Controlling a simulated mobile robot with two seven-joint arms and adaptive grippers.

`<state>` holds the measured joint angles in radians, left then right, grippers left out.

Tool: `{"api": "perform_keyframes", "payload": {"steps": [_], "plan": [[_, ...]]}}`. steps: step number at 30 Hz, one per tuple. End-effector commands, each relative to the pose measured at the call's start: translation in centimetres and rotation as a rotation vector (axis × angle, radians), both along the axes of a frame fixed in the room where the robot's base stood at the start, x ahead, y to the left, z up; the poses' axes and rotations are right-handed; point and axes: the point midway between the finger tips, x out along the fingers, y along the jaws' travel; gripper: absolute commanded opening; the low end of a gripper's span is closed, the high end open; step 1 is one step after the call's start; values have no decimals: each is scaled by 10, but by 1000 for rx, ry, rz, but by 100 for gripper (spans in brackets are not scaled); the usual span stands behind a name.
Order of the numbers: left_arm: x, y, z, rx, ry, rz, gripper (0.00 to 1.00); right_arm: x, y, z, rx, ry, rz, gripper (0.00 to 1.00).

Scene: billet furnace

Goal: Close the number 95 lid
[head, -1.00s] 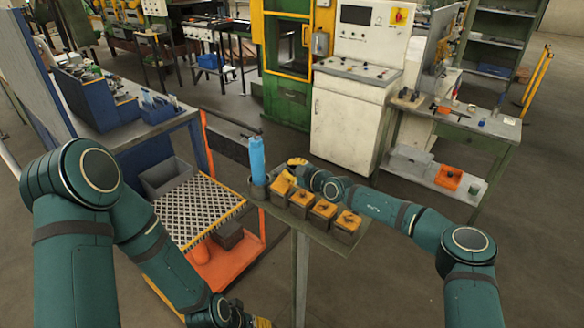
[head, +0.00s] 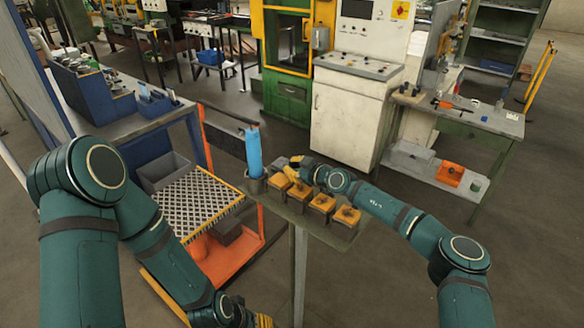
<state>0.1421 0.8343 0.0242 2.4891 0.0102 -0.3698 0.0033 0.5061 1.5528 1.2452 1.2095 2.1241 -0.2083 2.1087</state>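Several small dark boxes with yellow-orange lids stand in a row on a small stand (head: 262,200). They are the leftmost box (head: 279,182), the second box (head: 300,194), the third box (head: 320,204) and the right end box (head: 346,216). The lids look down on their boxes; no number is legible, so I cannot tell which is 95. My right gripper (head: 296,161) is just behind the left two boxes, partly hidden by its own wrist; its finger opening is unclear. My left gripper (head: 263,321) is low at the bottom edge, mostly cut off, away from the boxes.
A blue cylinder (head: 254,152) stands upright in a dark cup at the stand's left end. An orange cart with a grated top (head: 195,205) is left of the stand. A white control cabinet (head: 350,122) stands behind. Open floor lies to the right.

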Motion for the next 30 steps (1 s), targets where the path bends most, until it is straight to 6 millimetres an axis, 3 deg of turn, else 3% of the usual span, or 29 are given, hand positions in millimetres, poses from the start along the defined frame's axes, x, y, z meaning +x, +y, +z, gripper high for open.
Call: {"api": "perform_keyframes", "payload": {"steps": [9, 14, 24, 30], "plan": [[0, 0, 0, 0, 1, 0, 49, 0, -2, -6, -8, 5, -1, 0], [0, 0, 0, 0, 1, 0, 49, 0, -2, 1, -10, 3, 0, 0], [0, 0, 0, 0, 1, 0, 49, -1, -1, 64, -7, -4, 1, 0], [0, 0, 0, 0, 0, 0, 49, -1, 0, 91, -3, -2, 1, 0]]}}
